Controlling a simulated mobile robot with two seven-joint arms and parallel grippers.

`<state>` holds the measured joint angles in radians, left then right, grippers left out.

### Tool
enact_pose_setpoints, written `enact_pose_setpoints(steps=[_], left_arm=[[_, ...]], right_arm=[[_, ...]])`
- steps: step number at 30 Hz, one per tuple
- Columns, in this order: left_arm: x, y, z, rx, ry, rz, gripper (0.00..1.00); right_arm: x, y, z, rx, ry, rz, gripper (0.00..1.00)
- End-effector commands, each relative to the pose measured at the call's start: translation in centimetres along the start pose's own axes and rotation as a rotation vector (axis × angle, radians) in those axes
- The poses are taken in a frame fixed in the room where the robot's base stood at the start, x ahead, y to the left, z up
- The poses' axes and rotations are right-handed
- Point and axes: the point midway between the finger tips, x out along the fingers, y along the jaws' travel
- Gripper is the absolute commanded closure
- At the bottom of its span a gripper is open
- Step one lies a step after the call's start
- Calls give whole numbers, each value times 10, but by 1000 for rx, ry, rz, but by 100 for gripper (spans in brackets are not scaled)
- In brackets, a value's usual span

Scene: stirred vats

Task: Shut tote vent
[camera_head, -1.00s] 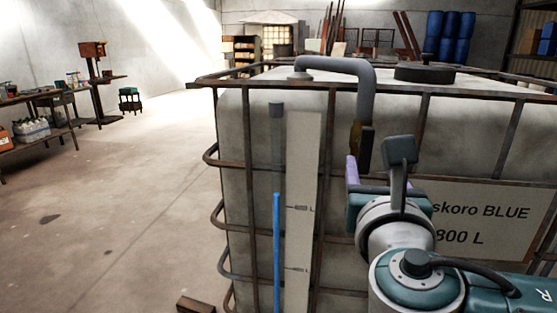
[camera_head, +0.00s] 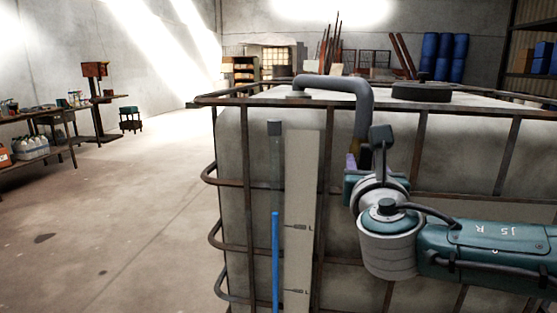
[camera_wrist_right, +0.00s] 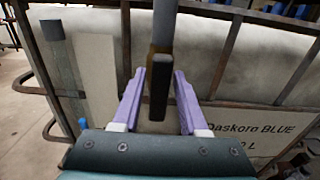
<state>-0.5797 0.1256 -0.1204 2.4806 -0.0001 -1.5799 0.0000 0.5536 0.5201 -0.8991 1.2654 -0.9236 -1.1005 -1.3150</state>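The tote (camera_head: 250,165) is a large pale tank in a rusty cage. A grey vent pipe (camera_head: 335,82) bends over its top edge and down the front, and also shows in the right wrist view (camera_wrist_right: 165,20). At its lower end are a brass-coloured valve body (camera_wrist_right: 161,62) and a dark lever (camera_wrist_right: 158,100) hanging down. My right gripper (camera_wrist_right: 159,76) has purple fingers, one on each side of the lever, with gaps visible. In the head view the right gripper (camera_head: 352,163) is at the valve, and my wrist partly hides the lever. My left gripper is out of view.
Cage bars (camera_head: 421,150) run close around my right arm. A blue level tube (camera_head: 275,255) and a pale gauge strip (camera_head: 300,200) stand on the tote's front left. A bench (camera_head: 45,160) with bottles is far left; the floor between is open.

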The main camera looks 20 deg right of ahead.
Motion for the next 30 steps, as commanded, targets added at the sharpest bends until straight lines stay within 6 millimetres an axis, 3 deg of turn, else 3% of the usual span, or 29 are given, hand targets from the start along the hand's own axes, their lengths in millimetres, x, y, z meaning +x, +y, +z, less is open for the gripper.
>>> enact_pose_setpoints(steps=[1, 11, 30], left_arm=[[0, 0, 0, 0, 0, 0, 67], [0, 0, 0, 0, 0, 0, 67], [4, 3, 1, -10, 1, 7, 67]], right_arm=[[0, 0, 0, 0, 0, 0, 64], [0, 0, 0, 0, 0, 0, 100], [0, 0, -1, 73, 0, 1, 100]])
